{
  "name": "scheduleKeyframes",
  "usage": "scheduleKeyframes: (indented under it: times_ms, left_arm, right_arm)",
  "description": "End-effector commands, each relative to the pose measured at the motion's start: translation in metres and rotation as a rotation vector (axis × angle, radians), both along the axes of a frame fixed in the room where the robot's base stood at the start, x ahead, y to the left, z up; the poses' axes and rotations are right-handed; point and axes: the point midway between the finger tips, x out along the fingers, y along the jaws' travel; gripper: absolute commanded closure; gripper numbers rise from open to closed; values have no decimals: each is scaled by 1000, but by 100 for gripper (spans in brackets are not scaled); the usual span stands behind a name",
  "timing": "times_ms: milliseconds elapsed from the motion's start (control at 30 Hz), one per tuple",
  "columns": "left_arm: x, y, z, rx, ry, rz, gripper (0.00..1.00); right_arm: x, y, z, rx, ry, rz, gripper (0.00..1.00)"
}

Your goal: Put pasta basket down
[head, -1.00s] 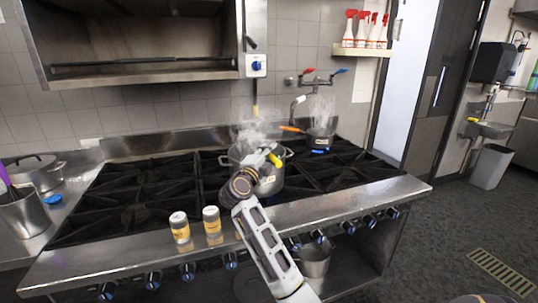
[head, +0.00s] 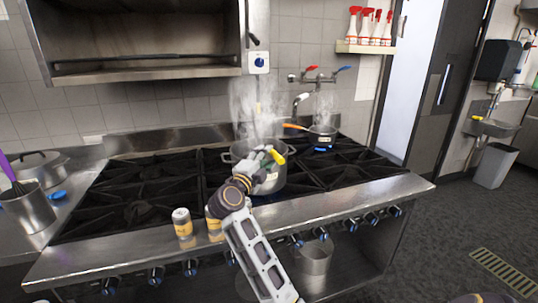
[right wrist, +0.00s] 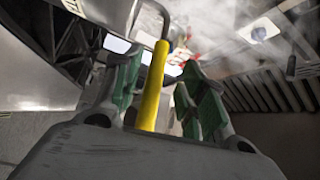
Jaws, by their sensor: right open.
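The pasta basket shows by its yellow handle (head: 278,157), which sticks out at the rim of a steaming steel pot (head: 268,183) on the stove. The basket's body is hidden inside the pot. My right gripper (head: 266,158) is at the pot's rim beside the handle. In the right wrist view the yellow handle (right wrist: 153,85) stands between the two open green fingers (right wrist: 155,95), with gaps on both sides. My left gripper is out of view.
A pan with an orange handle (head: 320,134) steams at the back right of the stove (head: 340,196). A shaker can (head: 182,222) stands on the front ledge, with another (head: 213,226) partly behind my right arm. A lidded pot (head: 42,168) and a steel container (head: 28,208) are at the left.

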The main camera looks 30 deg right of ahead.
Motion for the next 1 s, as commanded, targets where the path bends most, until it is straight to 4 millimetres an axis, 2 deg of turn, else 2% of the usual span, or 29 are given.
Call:
scheduleKeyframes:
  times_ms: [200,400,600,1000]
  left_arm:
    - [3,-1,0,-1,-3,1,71]
    - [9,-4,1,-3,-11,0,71]
    - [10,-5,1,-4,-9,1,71]
    - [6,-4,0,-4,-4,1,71]
  right_arm:
    - [-18,27,-4,3,1,1,59]
    - [-30,45,-6,1,0,0,59]
    - [-35,52,-6,0,0,-1,59]
    - [-35,52,-6,0,0,-1,59]
